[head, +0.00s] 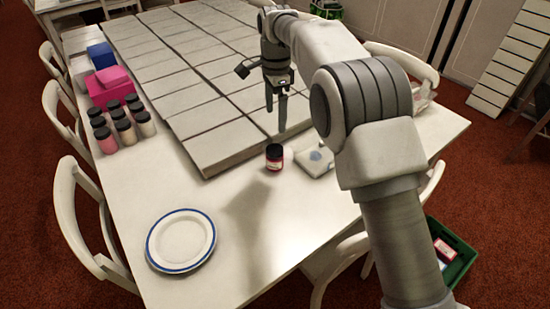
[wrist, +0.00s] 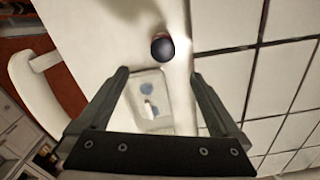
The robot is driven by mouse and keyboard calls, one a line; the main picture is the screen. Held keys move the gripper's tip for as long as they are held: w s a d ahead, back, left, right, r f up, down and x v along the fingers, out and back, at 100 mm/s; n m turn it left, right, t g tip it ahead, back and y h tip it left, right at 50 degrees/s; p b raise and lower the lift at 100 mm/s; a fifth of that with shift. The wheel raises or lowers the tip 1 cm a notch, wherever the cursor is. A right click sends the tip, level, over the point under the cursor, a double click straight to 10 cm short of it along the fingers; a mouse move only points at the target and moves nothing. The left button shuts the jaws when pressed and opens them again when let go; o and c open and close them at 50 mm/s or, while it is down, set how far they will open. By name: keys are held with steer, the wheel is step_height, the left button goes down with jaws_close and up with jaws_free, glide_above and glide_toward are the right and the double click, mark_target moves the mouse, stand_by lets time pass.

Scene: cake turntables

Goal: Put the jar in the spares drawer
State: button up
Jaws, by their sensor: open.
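A small jar (head: 274,157) with a black lid and a red label stands upright on the white table, close to the front edge of a raised pale grid. In the wrist view its dark lid (wrist: 162,47) shows beyond my fingertips. My gripper (head: 276,118) is open and empty, pointing down above the table near the jar and apart from it. Its two fingers (wrist: 160,74) are spread wide in the wrist view. Several other black-lidded jars (head: 122,122) stand together at the table's left. I cannot make out which thing is the spares drawer.
A pale flat piece with a blue disc (head: 318,159) lies right of the jar. A blue-rimmed plate (head: 181,239) sits at front left. Pink (head: 112,86) and blue (head: 101,56) boxes stand at left. Chairs surround the table. A green crate (head: 461,262) is at lower right. The front middle is clear.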

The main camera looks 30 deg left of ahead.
mark_target(276, 150)
step_height(276, 150, down, 11)
steer(key=b, duration=0.2)
steer(key=shift+f+b, duration=0.15)
steer(key=shift+b, duration=0.25)
steer(key=shift+w+a+f+b, duration=0.15)
steer(key=shift+f+b, duration=0.25)
steer(key=shift+f, duration=1.05)
steer(key=shift+w+a+f+b, duration=0.1)
steer(key=shift+f+b, duration=0.3)
steer(key=shift+f, duration=1)
steer(key=shift+r, duration=0.1)
jaws_close()
